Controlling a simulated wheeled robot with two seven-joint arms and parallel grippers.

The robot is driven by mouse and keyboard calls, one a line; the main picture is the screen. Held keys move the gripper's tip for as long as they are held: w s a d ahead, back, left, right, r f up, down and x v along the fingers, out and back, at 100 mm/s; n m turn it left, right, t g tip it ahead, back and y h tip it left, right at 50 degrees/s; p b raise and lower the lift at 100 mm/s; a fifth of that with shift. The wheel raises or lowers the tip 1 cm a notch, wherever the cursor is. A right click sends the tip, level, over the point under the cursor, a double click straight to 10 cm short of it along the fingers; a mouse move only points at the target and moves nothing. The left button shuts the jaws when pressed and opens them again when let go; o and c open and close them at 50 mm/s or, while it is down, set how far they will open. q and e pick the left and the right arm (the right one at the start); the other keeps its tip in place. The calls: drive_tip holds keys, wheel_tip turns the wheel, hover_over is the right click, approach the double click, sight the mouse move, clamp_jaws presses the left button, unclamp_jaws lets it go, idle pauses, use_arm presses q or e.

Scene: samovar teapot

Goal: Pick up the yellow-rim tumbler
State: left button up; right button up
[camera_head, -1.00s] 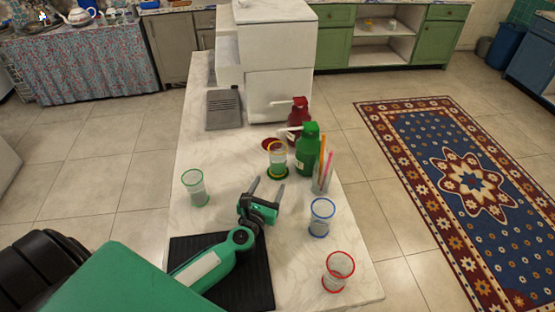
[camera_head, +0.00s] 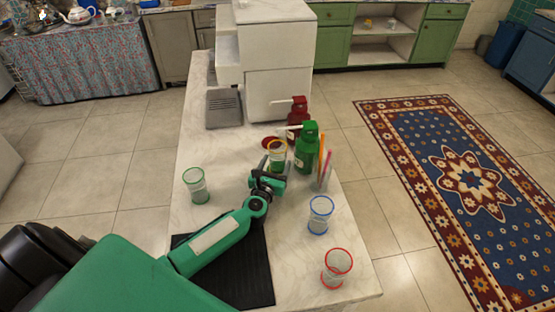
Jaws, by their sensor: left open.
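The yellow-rim tumbler (camera_head: 278,153) stands upright on the white marble table, in front of a dark red round piece and left of the green bottle. My left gripper (camera_head: 269,168) is open, pointing away from me, with its fingers at the near side of the tumbler. The fingertips overlap the tumbler in the picture; I cannot tell whether they touch it. The tumbler's lower part is partly hidden by the gripper. My right gripper is not in view.
The green bottle (camera_head: 307,150) and red bottle (camera_head: 297,120) stand close right of the tumbler, beside a holder of straws (camera_head: 322,175). A green-rim tumbler (camera_head: 195,185) is at left; blue-rim (camera_head: 320,214) and red-rim (camera_head: 336,268) tumblers are at right. A black mat (camera_head: 245,275) lies in front.

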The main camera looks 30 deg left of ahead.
use_arm(q)
drive_tip(key=w, duration=0.3)
drive_tip(key=shift+w+a+r+p, duration=0.2)
drive_tip(key=shift+a+p, duration=0.15)
drive_tip(key=shift+a, duration=0.05)
drive_tip(key=shift+w, duration=0.55)
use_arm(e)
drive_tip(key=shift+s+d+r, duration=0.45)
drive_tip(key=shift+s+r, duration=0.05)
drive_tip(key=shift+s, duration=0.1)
use_arm(q)
drive_tip(key=c, duration=0.8)
drive_tip(key=shift+c, duration=0.2)
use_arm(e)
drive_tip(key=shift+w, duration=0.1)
